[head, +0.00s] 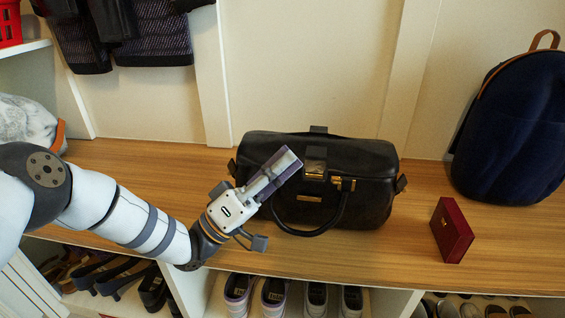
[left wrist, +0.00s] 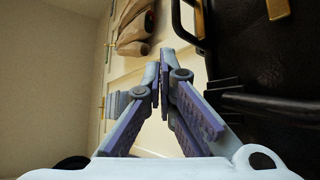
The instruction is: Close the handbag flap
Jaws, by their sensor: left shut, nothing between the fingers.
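A black leather handbag (head: 370,165) stands upright on the wooden bench. A strap with a gold plate (head: 315,167) hangs over its upper front, with another gold fitting beside it. The handle (head: 327,228) droops down the front. I cannot tell whether the flap lies fully down. My left gripper (head: 291,160) is shut and empty, its tips in front of the bag's upper front, just left of the gold plate. I cannot tell whether they touch. In the left wrist view the shut fingers (left wrist: 162,75) are beside the bag's dark side (left wrist: 265,70). My right gripper is out of view.
A dark red box (head: 452,231) stands right of the bag, and a navy backpack (head: 515,125) is at the far right. Clothes (head: 160,35) hang at upper left. Shoes (head: 272,295) fill cubbies below.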

